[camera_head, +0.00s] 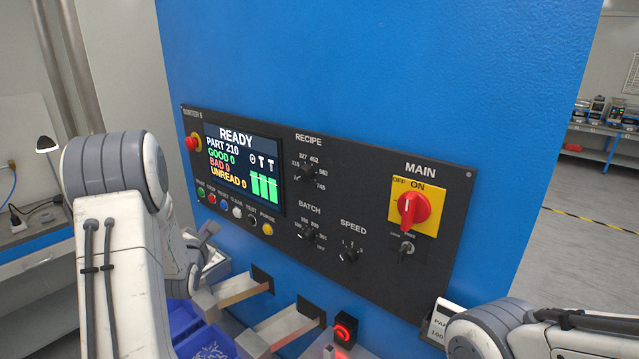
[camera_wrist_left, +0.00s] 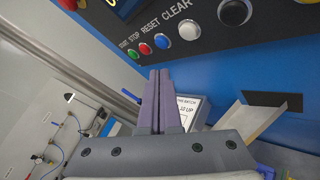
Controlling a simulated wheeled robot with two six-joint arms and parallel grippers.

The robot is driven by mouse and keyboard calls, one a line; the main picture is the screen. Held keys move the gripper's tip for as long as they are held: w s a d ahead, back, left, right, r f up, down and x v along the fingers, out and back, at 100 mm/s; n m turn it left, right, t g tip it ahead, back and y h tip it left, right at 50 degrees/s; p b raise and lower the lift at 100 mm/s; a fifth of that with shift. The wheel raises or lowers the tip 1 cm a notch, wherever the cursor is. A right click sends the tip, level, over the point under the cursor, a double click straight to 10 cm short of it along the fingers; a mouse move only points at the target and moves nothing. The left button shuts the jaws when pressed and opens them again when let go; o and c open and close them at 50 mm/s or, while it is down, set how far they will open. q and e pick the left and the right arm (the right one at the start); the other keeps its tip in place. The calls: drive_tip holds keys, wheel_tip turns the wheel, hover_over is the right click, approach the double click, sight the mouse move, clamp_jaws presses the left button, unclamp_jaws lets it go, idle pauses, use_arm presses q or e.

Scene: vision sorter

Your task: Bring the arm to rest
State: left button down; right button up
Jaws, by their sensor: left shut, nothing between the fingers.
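My left arm comes in from the left in the head view. Its gripper (camera_head: 209,229) is small and partly hidden behind my own arm links, in front of the panel's lower left corner. In the left wrist view the two fingers of the left gripper (camera_wrist_left: 159,74) lie together, shut with nothing between them. They point up toward the row of buttons and appear apart from it. My right arm shows at the lower right of the head view; its gripper is out of view.
A black control panel (camera_head: 330,262) on the blue cabinet (camera_head: 400,60) carries a READY screen (camera_head: 240,165), knobs, buttons and a red MAIN switch (camera_head: 413,208). Below are metal chutes (camera_head: 240,290), blue bins (camera_head: 205,340) and a red-lit ring (camera_head: 345,328). Open floor lies right.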

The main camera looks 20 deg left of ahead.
use_arm(q)
drive_tip(key=shift+d, duration=0.1)
drive_tip(key=s+d+f+m+g+h, duration=0.3)
drive_tip(key=s+d+m+g, duration=0.1)
drive_tip(key=d+m, duration=0.6)
drive_tip(key=s+d+f+m+g+h, duration=0.2)
drive_tip(key=s+d+f+m+g, duration=0.1)
drive_tip(key=d+m, duration=0.75)
drive_tip(key=s+d+f+m+g+h+b, duration=0.1)
drive_tip(key=s+d+m+g+b, duration=0.2)
drive_tip(key=s+d+m, duration=0.7)
drive_tip(key=s+d+f+m+g+h+b, duration=0.1)
drive_tip(key=s+d+m+g+b, duration=0.3)
drive_tip(key=s+d+m, duration=0.6)
drive_tip(key=s+d+g, duration=0.1)
drive_tip(key=s+d, duration=0.1)
drive_tip(key=s, duration=0.4)
drive_tip(key=shift+s+f, duration=0.25)
drive_tip(key=shift+s, duration=0.1)
drive_tip(key=shift+d, duration=0.1)
